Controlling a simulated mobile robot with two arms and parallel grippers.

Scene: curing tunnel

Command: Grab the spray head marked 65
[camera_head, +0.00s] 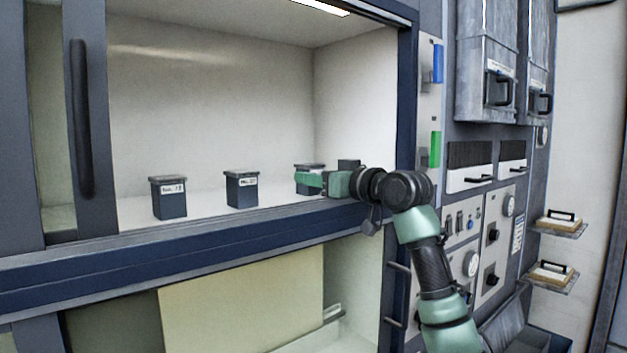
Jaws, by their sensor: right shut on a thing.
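Three small dark blue boxes with grey lids stand in a row on the floor of the open chamber; they appear to be the spray heads. The left box (170,203) and the middle box (242,193) carry white front labels, too small to read surely. The right box (308,166) is partly hidden by my right gripper (311,180), whose green fingers are shut on it. Its label is hidden, so I cannot tell its number. The right arm reaches in past the chamber's right edge. My left gripper is not in view.
The chamber's front ledge (200,245) runs below the boxes, and its right frame post (406,110) stands close to my right arm. A control panel (492,240) with knobs and gauges lies to the right. The chamber floor between the boxes is clear.

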